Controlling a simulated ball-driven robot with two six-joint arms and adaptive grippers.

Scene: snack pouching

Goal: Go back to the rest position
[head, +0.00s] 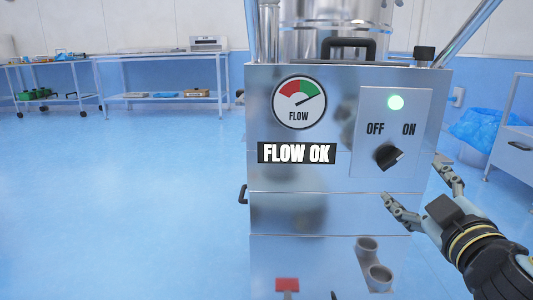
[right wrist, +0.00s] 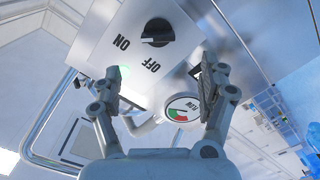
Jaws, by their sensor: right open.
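My right gripper (head: 412,184) is open and empty at the right of the head view, in front of the lower right part of the steel machine (head: 290,212). The black knob (head: 389,157) sits on the panel between OFF and ON, its pointer toward ON, with a lit green lamp (head: 396,102) above. In the right wrist view, the open fingers (right wrist: 157,90) frame the panel, and the knob (right wrist: 157,32) shows beyond them, apart from them. The flow gauge (head: 299,102) has its needle in the green, above a FLOW OK sign (head: 297,153). My left gripper is not in view.
Two grey pipe stubs (head: 373,262) stick out low on the machine's front. Worktables (head: 160,97) stand at the back left. The blue floor at left is clear.

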